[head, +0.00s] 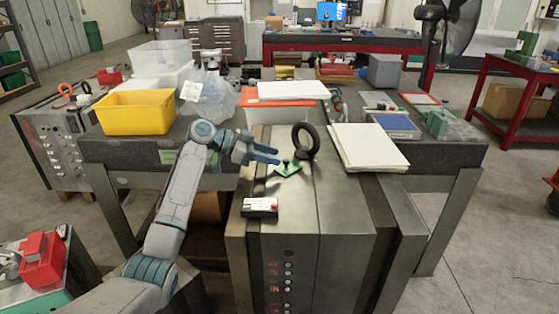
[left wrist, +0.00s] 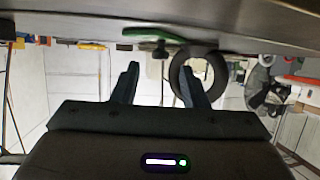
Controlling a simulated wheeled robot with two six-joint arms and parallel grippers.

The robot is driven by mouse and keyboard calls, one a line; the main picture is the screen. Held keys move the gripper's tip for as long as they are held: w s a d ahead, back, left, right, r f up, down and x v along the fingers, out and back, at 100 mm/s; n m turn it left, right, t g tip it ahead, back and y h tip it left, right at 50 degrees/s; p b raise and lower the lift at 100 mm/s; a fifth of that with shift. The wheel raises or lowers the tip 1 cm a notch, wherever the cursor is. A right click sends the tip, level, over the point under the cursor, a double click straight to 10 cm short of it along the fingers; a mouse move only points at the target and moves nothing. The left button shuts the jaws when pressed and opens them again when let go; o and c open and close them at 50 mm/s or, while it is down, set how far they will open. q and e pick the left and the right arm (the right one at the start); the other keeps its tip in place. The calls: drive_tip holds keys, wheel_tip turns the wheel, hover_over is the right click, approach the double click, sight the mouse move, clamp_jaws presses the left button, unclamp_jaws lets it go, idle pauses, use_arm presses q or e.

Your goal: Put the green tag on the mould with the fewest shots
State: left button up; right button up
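The green tag (head: 288,170), with a small black knob on it, lies flat on top of the steel mould (head: 340,215) in front of me. My left gripper (head: 278,156) is open and empty, just behind and left of the tag. In the left wrist view, which looks upside down, the green tag (left wrist: 153,34) shows ahead of the open fingers (left wrist: 158,80), apart from them. Red readouts (head: 274,278) show on the mould's front face, too small to read surely. My right gripper is not in view.
A black ring (head: 311,140) stands upright beside the tag. White sheets (head: 368,147) lie at right, a yellow bin (head: 136,112) at left. Another metal block with knobs (head: 48,142) stands far left.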

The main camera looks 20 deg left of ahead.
use_arm(q)
drive_tip(key=b+v, duration=0.1)
drive_tip(key=v, duration=0.7)
drive_tip(key=shift+f+b, duration=0.15)
drive_tip(key=shift+b, duration=0.2)
drive_tip(key=shift+s+a+r, duration=0.15)
drive_tip(key=shift+a+r, duration=0.1)
drive_tip(key=shift+a, duration=0.1)
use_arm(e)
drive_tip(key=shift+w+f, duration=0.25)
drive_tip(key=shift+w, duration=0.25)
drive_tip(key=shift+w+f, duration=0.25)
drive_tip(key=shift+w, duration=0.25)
use_arm(q)
drive_tip(key=shift+c, duration=0.2)
